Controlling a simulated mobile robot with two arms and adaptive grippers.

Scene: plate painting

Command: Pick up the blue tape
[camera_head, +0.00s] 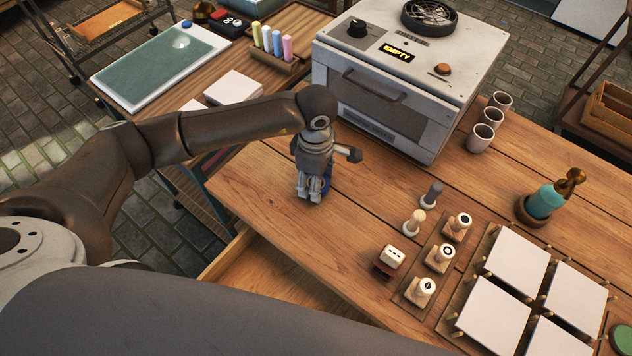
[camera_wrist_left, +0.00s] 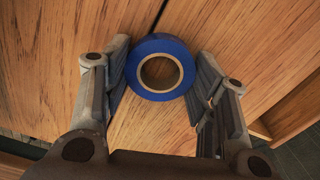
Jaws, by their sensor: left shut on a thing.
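The blue tape (camera_wrist_left: 140,57) is a roll with a brown cardboard core, lying flat between the fingers of my left gripper (camera_wrist_left: 163,56) in the left wrist view. My left gripper is shut on it, one finger on each side. In the head view my left gripper (camera_head: 312,192) points down at the left part of the wooden table (camera_head: 275,215). Only a sliver of the blue tape (camera_head: 329,187) shows behind the fingers there. I cannot tell whether the tape touches the table. My right gripper is not in view.
A kiln (camera_head: 385,100) stands behind my left gripper. Stamps (camera_head: 443,257) on a wooden holder and white tiles (camera_head: 515,260) stand to the right. Several cups (camera_head: 481,138) stand beside the kiln. The table's left edge is close to the gripper.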

